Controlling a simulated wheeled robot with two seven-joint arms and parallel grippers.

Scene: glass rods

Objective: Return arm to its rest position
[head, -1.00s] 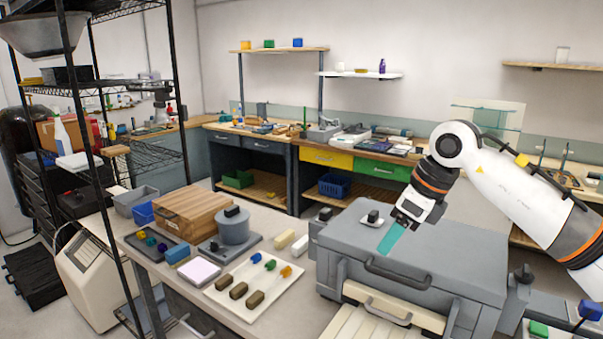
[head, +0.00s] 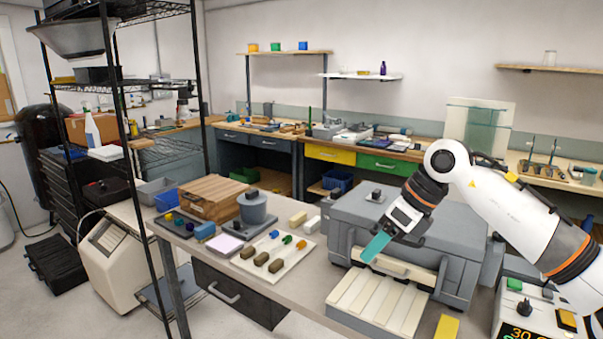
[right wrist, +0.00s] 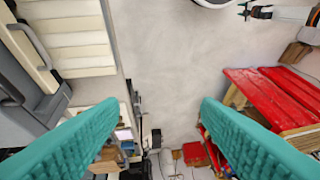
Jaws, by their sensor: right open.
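My right gripper (head: 377,246) has teal fingers and is held in the air in front of the grey lidded box (head: 400,215) in the head view. In the right wrist view the two teal fingers (right wrist: 165,115) stand wide apart with nothing between them, and bare floor shows beyond. My right arm comes in from the right and bends down at the white and orange wrist. My left gripper is not in view.
A white tray (head: 303,251) with several brown blocks and coloured-handled rods lies on the bench. A cream slatted rack (head: 375,298) sits before the grey box. A black wire shelf (head: 120,86) rises at left.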

